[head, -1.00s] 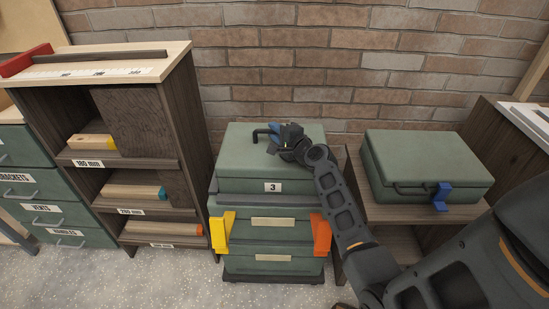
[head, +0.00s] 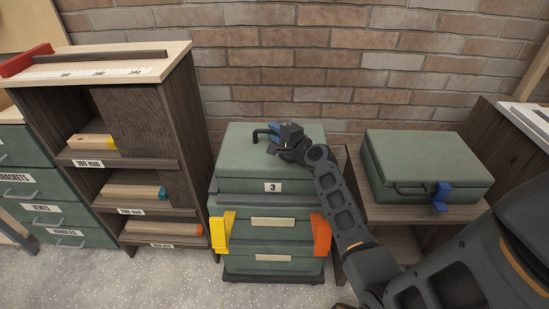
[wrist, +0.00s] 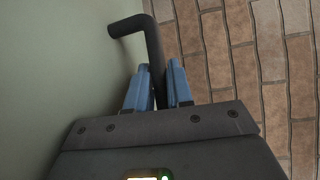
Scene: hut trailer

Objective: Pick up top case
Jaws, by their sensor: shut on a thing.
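The top case (head: 240,171) is a green box with a label "3" on its front, at the top of a stack in the head view. A dark bar handle (head: 262,133) stands on its lid. My gripper (head: 272,134) is at the handle above the lid. In the wrist view, the blue fingers (wrist: 158,88) are shut on the dark handle (wrist: 154,50), one on each side. The green case surface (wrist: 60,70) fills the left of that view. The case sits level on the stack.
Green cases (head: 272,264) lie below, with a yellow clip (head: 220,232) and an orange clip (head: 320,234) at the sides. A shelf unit (head: 140,130) stands left. Another green case (head: 425,165) with a blue latch rests on a low wooden stand (head: 398,238) at right. A brick wall is behind.

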